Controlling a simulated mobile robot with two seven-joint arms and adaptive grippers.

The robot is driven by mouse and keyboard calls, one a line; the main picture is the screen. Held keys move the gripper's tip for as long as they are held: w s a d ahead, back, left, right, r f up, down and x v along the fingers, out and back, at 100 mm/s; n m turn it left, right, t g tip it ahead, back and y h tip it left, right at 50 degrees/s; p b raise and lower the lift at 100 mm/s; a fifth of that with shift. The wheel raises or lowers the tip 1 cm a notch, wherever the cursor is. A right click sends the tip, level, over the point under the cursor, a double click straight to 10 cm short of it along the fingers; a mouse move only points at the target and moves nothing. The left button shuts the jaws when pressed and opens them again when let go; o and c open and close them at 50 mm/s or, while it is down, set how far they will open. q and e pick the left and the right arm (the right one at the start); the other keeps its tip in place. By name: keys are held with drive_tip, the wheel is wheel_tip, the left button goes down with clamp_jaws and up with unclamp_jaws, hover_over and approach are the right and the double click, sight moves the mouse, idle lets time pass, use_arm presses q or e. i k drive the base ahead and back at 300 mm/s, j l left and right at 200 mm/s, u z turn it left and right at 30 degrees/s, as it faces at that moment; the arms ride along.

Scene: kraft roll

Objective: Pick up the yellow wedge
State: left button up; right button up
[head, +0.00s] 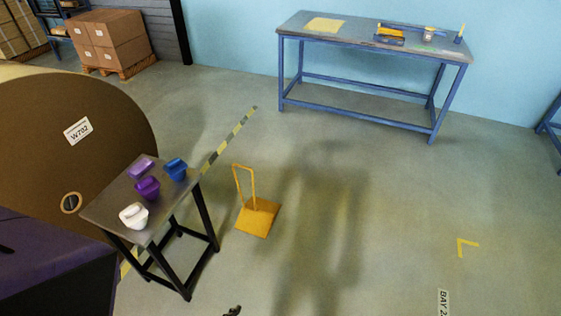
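The yellow wedge (259,218) rests on the grey floor near the middle of the head view, just right of the small table. A thin yellow upright handle loop (243,185) rises from its far left side. Nothing is touching it. A small dark tip at the bottom edge, left of centre, looks like part of my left gripper (232,311). It is below the wedge in the picture and apart from it. Most of it is out of frame, so its opening cannot be told. My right gripper is not in view.
A small black-legged table (115,213) with several coloured cups stands left of the wedge. A huge brown kraft roll (35,125) is behind it. A blue workbench (345,33) stands at the back wall. The floor right of the wedge is clear.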

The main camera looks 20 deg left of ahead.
sight(257, 216)
drive_tip(key=i+u, duration=0.25)
drive_tip(key=i, duration=0.25)
drive_tip(key=i+l+u, duration=0.2)
drive_tip(key=i, duration=0.25)
drive_tip(key=i+l+u, duration=0.25)
drive_tip(key=i, duration=0.2)
drive_tip(key=i+l+u, duration=1.05)
drive_tip(key=l+u, duration=0.15)
